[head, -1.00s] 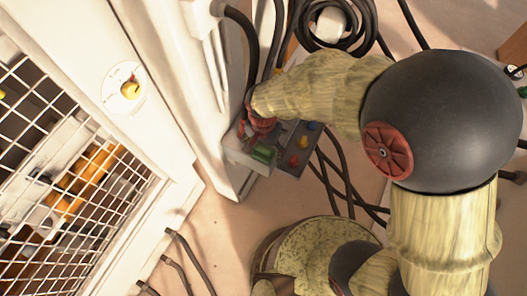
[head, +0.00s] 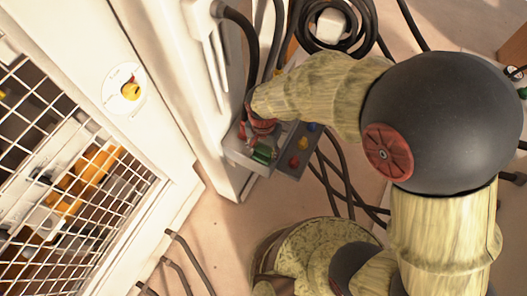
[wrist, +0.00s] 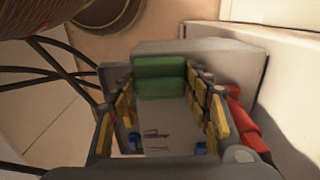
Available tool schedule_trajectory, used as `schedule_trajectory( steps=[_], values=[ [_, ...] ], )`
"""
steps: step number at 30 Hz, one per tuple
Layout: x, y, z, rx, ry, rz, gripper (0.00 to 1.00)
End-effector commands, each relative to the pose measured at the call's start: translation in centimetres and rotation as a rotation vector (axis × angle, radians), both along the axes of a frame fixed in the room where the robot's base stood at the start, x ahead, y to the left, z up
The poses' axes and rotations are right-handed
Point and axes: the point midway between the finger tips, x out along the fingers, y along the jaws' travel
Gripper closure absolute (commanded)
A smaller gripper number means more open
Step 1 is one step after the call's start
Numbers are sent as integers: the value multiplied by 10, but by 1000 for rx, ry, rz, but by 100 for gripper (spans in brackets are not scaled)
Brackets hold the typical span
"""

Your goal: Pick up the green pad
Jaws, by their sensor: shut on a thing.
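The green pad (head: 262,154) shows at the front of the grey box in the head view, just below my gripper (head: 258,136). In the wrist view the green pad (wrist: 160,78) spans the space between the far ends of my gripper's fingers (wrist: 160,92), and my gripper is shut on it. The pad is close against the grey box (wrist: 225,58); I cannot tell whether they touch. My arm and gripper hide part of the box in the head view.
A grey panel (head: 290,170) with red, yellow and blue buttons is just right of the pad. A white post stands close on the left, beside a mesh door (head: 70,190). Black cables (head: 345,190) hang and lie to the right. Open floor shows below.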

Motion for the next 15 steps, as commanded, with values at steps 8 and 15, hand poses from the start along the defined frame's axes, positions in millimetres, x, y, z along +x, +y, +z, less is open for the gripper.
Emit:
schedule_trajectory(
  steps=[8,15],
  values=[
    [1,0,13,1,-3,0,77],
    [-15,-1,53,2,-3,3,77]
  ],
)
